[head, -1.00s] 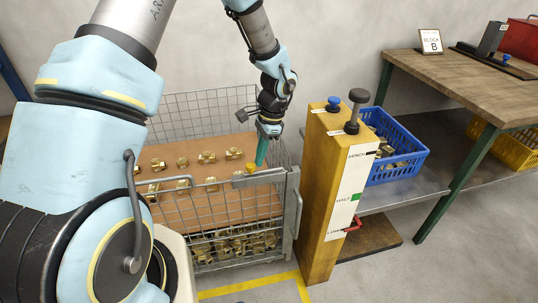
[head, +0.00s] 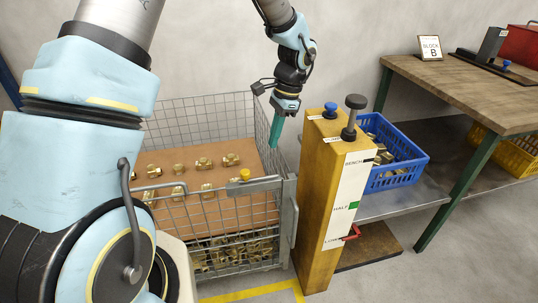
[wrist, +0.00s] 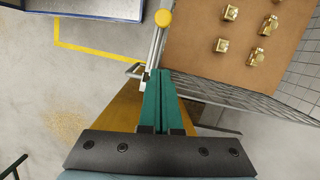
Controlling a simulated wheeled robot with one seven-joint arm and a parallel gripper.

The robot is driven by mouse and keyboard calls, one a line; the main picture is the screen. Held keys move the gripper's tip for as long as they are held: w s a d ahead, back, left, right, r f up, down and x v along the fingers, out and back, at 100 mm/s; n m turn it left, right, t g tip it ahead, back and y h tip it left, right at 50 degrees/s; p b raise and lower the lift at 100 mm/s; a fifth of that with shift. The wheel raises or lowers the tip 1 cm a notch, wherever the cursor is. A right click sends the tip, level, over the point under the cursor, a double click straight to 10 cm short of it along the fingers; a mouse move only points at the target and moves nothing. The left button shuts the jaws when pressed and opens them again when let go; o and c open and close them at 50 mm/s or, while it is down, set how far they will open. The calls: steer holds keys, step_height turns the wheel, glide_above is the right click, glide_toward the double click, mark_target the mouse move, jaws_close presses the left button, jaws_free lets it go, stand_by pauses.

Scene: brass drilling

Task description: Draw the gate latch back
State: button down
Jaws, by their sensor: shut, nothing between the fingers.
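The gate latch shows as a grey bar (head: 262,184) with a yellow knob (head: 244,174) on the top front edge of the wire cage, near its right corner post. The knob also shows in the wrist view (wrist: 163,18), beyond my fingertips. My gripper (head: 272,146), with green fingers, is above and behind the latch, to the right of the knob in the head view, apart from it. In the wrist view the fingers (wrist: 160,72) are together and hold nothing. How far the bolt sits in its catch cannot be told.
The cage holds brass fittings on a brown sheet (head: 222,175). A yellow pillar (head: 316,200) with a black-knobbed lever (head: 355,102) and a blue button (head: 331,108) stands close on the right. A blue crate (head: 398,175) and a wooden bench (head: 470,90) lie beyond.

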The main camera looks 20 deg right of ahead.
steer(key=shift+v, duration=1.35)
steer(key=shift+a, duration=0.1)
steer(key=s+a+r+n+h, duration=0.1)
steer(key=s+a+r+n, duration=0.1)
steer(key=a+n, duration=0.6)
steer(key=s+a+r+n+t+h, duration=0.1)
steer(key=a+n, duration=0.7)
steer(key=a, duration=1.4)
steer(key=shift+s+r+n+t+h, duration=0.3)
steer(key=shift+s+r+h, duration=0.2)
steer(key=shift+s+r, duration=0.4)
